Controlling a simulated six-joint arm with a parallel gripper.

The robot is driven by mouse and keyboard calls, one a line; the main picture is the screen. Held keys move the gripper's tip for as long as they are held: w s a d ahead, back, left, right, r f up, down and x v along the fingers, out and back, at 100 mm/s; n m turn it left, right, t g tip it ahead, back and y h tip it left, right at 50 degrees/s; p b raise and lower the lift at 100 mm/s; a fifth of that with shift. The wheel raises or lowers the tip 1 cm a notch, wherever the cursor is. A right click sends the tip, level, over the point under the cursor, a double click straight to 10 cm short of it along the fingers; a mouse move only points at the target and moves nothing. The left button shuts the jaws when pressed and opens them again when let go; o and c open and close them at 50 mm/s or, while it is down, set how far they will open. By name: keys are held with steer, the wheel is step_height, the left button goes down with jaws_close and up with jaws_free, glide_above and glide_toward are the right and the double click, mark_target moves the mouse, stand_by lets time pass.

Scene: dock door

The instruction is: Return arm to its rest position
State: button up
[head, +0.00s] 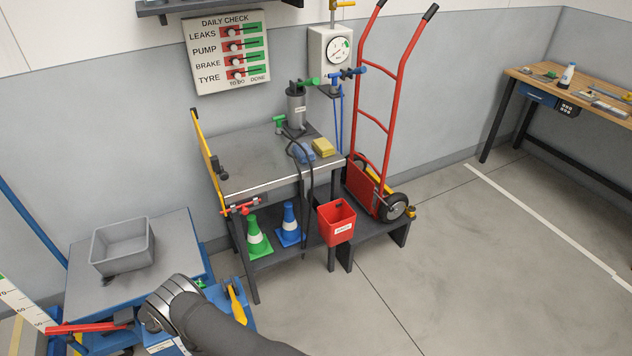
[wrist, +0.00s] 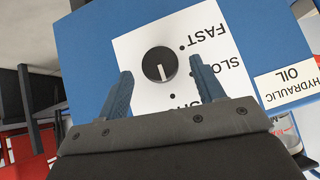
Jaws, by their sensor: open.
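My gripper (wrist: 161,68) is open and empty in the wrist view, with its two blue-grey fingers apart. A round black knob (wrist: 158,62) with a white pointer mark shows between and beyond the fingertips, on a white dial plate (wrist: 135,45) marked FAST and SLOW. A third label is partly hidden by a finger and the gripper body. The pointer mark is toward the bottom of the picture.
The blue unit (head: 85,265) bears a grey bin (head: 122,262) close to my wrist. A red lever (head: 90,328) and yellow handle (head: 236,305) flank it. A steel-topped bench (head: 255,165), red hand truck (head: 368,190) and red bin (head: 337,230) stand beyond. Floor at right is clear.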

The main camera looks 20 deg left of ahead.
steer(key=shift+x, duration=1.25)
steer(key=shift+d, duration=0.1)
steer(key=s+d+r+h, duration=0.1)
steer(key=s+d+r, duration=0.7)
steer(key=r, duration=0.4)
steer(key=shift+s+d+n+t, duration=0.25)
steer(key=shift+s+n+t, duration=0.05)
steer(key=shift+s+t, duration=0.1)
stand_by(1.8)
steer(key=shift+w, duration=0.1)
